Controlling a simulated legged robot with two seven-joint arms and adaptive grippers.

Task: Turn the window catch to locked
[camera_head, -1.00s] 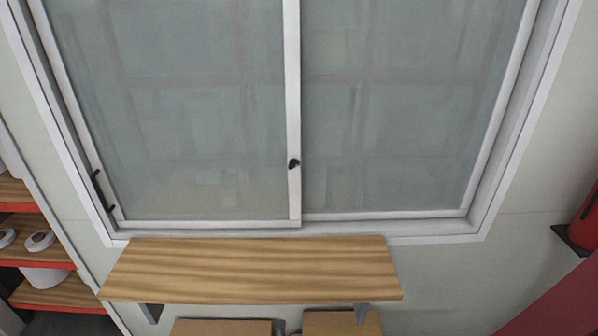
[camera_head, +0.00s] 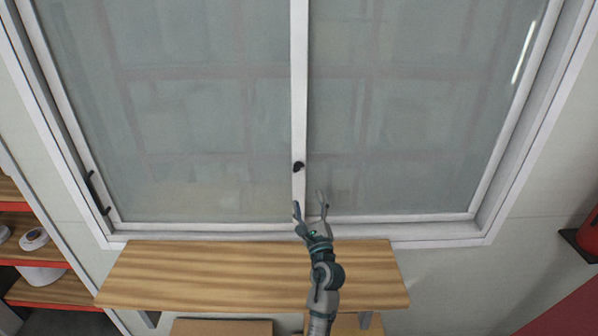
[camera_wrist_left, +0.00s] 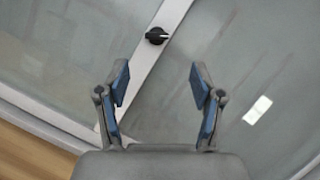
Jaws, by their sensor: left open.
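The window catch (camera_head: 298,166) is a small black knob on the white middle stile (camera_head: 299,90) of the sliding window. My left gripper (camera_head: 311,200) is open and empty, below and slightly right of the catch in the head view. In the left wrist view its two blue-padded fingers (camera_wrist_left: 160,82) are spread apart, and the catch lies beyond them, not touched. My right gripper is not in view.
A wooden shelf (camera_head: 200,275) juts out below the window, with cardboard boxes (camera_head: 222,327) under it. A black pull handle (camera_head: 98,193) is on the left window frame. Red-edged shelves with rolls (camera_head: 34,239) stand at far left. A red object (camera_head: 590,235) is at far right.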

